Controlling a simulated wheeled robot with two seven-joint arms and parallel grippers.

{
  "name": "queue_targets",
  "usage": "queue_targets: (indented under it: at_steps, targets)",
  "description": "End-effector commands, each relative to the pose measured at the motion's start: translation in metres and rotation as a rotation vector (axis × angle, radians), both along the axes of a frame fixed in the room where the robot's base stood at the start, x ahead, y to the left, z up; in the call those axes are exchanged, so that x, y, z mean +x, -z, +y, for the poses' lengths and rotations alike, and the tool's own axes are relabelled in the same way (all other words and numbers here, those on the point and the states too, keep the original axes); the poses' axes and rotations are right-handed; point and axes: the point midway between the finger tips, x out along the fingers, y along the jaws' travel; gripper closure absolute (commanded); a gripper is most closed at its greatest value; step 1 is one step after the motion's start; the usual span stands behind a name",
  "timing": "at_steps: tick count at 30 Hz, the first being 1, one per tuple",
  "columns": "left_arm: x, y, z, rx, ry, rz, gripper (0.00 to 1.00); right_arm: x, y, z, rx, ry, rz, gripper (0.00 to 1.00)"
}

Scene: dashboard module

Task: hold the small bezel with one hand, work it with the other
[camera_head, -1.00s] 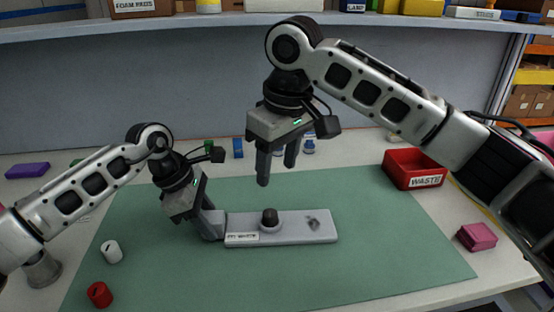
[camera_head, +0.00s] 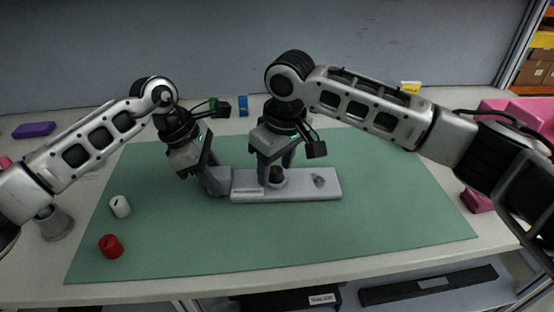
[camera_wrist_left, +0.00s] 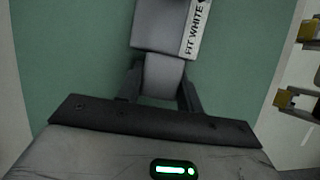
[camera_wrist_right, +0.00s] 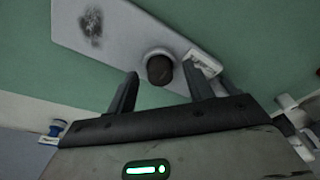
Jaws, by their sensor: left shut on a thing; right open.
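The small bezel (camera_head: 305,187) is a flat grey plate lying on the green mat, with a dark round knob (camera_head: 277,174) in a raised collar. A dark smudge (camera_head: 319,181) marks its right part. A label reading "FIT WHITE" (camera_wrist_left: 195,28) shows in the left wrist view. My left gripper (camera_head: 220,185) is shut on the bezel's left end tab (camera_wrist_left: 163,76). My right gripper (camera_head: 274,182) is open above the plate, fingers around or just above the knob. In the right wrist view the knob (camera_wrist_right: 159,69) shows just beyond the fingertips. I cannot tell whether they touch.
A white cap (camera_head: 120,207) and a red cap (camera_head: 110,246) stand on the left of the green mat (camera_head: 330,240). A purple block (camera_head: 34,130) and a blue block (camera_head: 243,106) lie behind it. Pink items are at the right. The mat's front is clear.

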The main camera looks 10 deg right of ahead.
Motion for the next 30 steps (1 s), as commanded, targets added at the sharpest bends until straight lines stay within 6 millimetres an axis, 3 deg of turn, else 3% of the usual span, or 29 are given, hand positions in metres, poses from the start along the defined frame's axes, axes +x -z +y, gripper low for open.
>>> queue_targets:
  at_steps: [2, 7, 8, 21, 30]
  targets:
    - [0.000, -0.001, 0.000, -0.001, 0.000, -0.001, 1.00, 0.000, 0.000, 0.000, 0.000, 0.000, 0.000, 0.48]
    - [0.000, -0.001, 0.000, -0.001, 0.000, -0.001, 1.00, 0.000, 0.000, 0.000, -0.001, 0.000, 0.001, 0.93]
    - [0.000, -0.001, 0.000, -0.001, 0.000, -0.001, 1.00, 0.000, 0.000, 0.000, -0.001, 0.000, 0.001, 0.96]
    - [0.000, -0.001, 0.000, -0.001, 0.000, -0.001, 1.00, 0.000, -0.003, 0.000, -0.001, 0.000, 0.001, 0.96]
    - [0.000, 0.000, 0.000, -0.001, 0.000, -0.001, 1.00, 0.000, -0.025, 0.000, 0.001, 0.000, -0.001, 0.96]
